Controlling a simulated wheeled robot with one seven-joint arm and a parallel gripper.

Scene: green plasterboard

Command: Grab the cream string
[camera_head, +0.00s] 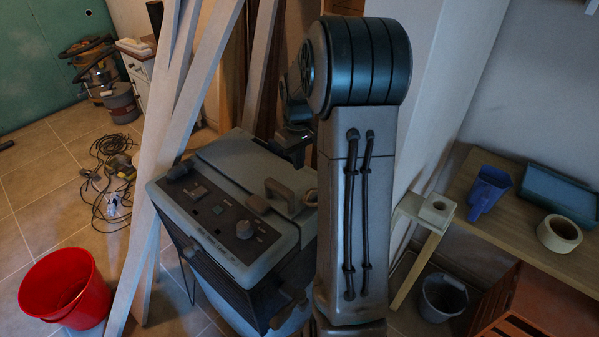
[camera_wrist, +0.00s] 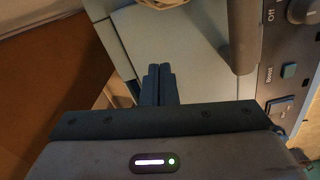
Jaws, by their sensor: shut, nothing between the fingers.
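The cream string appears to be the small pale coil (camera_head: 310,197) on top of the grey machine (camera_head: 240,165), at its right edge beside my arm in the head view. Part of it is hidden by my arm there. In the wrist view a cream coil (camera_wrist: 165,3) is cut off by the top edge. My gripper (camera_wrist: 158,72) is shut and empty, its dark fingers together above the machine's pale top, apart from the coil. In the head view my gripper (camera_head: 298,150) is small and dark above the back of the machine's top.
A handle (camera_head: 279,192) and a control panel with knob (camera_head: 244,229) rise from the machine's top. Pale planks (camera_head: 190,95) lean at its left. A red bucket (camera_head: 65,288) stands on the floor. A wooden table (camera_head: 515,215) at right holds a tape roll (camera_head: 559,233).

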